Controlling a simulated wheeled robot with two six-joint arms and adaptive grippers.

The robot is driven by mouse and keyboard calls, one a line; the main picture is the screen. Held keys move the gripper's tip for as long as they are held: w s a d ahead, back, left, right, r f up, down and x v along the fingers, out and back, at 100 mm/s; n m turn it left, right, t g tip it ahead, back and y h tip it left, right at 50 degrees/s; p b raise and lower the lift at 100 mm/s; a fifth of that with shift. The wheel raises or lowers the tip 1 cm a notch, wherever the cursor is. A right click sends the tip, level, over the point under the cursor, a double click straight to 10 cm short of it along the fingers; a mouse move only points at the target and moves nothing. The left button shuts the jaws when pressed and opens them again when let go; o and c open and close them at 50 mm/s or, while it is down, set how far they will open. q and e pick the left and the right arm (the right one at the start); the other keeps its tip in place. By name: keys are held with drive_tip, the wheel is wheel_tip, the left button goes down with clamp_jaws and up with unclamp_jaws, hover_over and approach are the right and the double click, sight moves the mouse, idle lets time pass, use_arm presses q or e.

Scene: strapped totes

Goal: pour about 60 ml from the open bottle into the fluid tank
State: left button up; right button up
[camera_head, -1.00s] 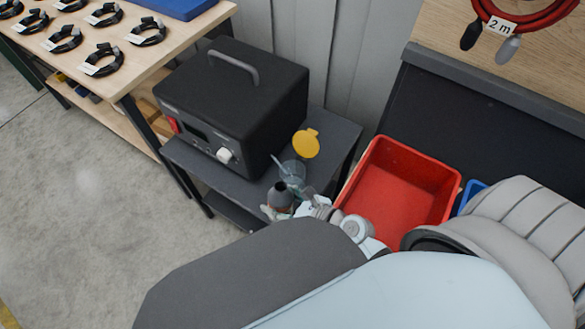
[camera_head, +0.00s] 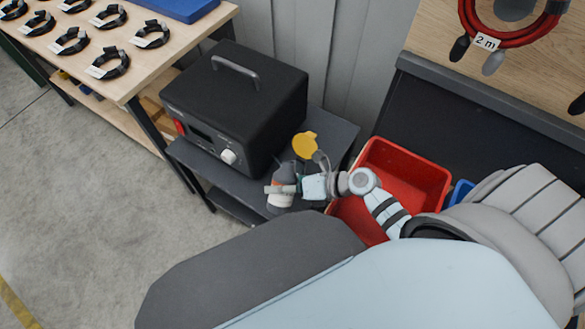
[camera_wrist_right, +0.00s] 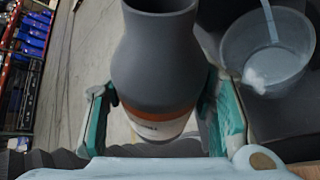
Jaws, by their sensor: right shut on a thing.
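The open bottle (camera_head: 281,201) is dark grey at the top, with an orange band and a white label below. My right gripper (camera_head: 283,188) is shut on it. In the right wrist view the bottle (camera_wrist_right: 155,70) stands between the two teal fingers of the gripper (camera_wrist_right: 160,115). I cannot tell its exact tilt or whether it touches the shelf. The fluid tank (camera_wrist_right: 268,50) is a clear cup beside the bottle, at the upper right of that view, with a thin rod in it. In the head view its yellow lid (camera_head: 304,145) stands open; my gripper hides most of the cup. My left gripper is out of view.
A black box device (camera_head: 235,100) with a handle and white knob stands on the dark stand (camera_head: 335,135), left of the bottle. A red bin (camera_head: 422,160) is to the right, with a blue bin (camera_head: 461,192) beyond it. A wooden table (camera_head: 140,65) holds several coiled cables.

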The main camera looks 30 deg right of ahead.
sight(281, 195)
drive_tip(key=shift+s+a+f+m+g+y+b, duration=0.15)
drive_tip(key=shift+f+m+g+y+b, duration=0.25)
drive_tip(key=shift+m+b, duration=0.2)
drive_tip(key=shift+s+a+f+m+g+y+b, duration=0.15)
drive_tip(key=shift+f+m+g+y+b, duration=0.15)
drive_tip(key=shift+m+y+b, duration=0.3)
drive_tip(key=shift+f+m+y+b, duration=0.3)
drive_tip(key=shift+f+b, duration=0.45)
drive_tip(key=shift+b, duration=0.4)
drive_tip(key=shift+w+d+r+m+g+y, duration=0.2)
drive_tip(key=shift+r+m+g+y, duration=0.2)
drive_tip(key=shift+m, duration=0.1)
drive_tip(key=shift+s+a+r, duration=0.2)
drive_tip(key=shift+r+m+y, duration=0.25)
drive_tip(key=shift+m+y, duration=0.05)
drive_tip(key=shift+m, duration=0.1)
idle(0.7)
